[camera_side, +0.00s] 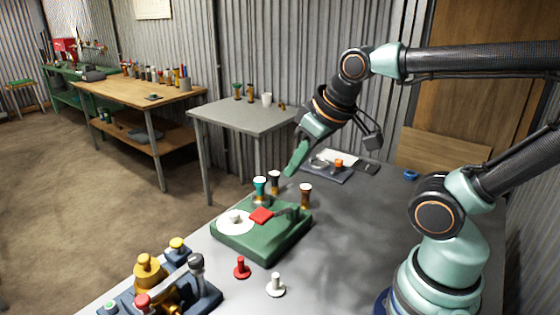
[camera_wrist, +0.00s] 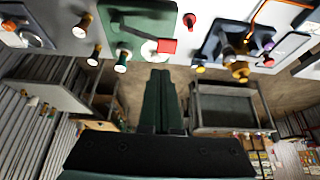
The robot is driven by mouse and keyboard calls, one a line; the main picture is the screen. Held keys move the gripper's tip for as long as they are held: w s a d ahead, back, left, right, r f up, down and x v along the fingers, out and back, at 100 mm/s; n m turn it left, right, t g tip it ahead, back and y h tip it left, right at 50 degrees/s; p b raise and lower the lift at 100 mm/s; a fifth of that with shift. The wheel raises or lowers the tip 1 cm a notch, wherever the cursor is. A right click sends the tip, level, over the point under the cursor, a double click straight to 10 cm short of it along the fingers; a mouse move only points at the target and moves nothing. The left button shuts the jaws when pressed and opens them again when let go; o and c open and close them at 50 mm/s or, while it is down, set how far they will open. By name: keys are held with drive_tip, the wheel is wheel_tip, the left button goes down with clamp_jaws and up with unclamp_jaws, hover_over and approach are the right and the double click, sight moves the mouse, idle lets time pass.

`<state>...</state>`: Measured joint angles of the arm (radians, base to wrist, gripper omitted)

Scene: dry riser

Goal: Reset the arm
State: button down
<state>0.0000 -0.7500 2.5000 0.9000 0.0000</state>
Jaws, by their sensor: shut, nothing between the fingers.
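My gripper (camera_side: 296,158) is shut and empty in the side view. It hangs above the grey table, behind the green block and apart from it. In the wrist view my gripper (camera_wrist: 160,75) shows as two dark green fingers pressed together. The green block (camera_side: 262,243) carries a white disc (camera_side: 236,224) and a red square piece (camera_side: 262,215). The block also shows in the wrist view (camera_wrist: 150,14), with the red piece (camera_wrist: 167,46) near the fingertips. My arm reaches in from the right.
Several knobbed pegs stand near the block, including a teal-topped one (camera_side: 260,186) and a brown one (camera_side: 306,194). A red peg (camera_side: 241,268) and a white peg (camera_side: 276,286) stand in front. A yellow-and-blue fixture (camera_side: 150,285) is at front left. A dark tray (camera_side: 325,172) lies behind.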

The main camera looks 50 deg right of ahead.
idle(0.6)
wheel_tip(320, 180, up, 3)
drive_tip(key=g, duration=0.6)
hover_over(261, 215)
wheel_tip(261, 215, down, 14)
drive_tip(key=shift+f, duration=0.1)
idle(0.7)
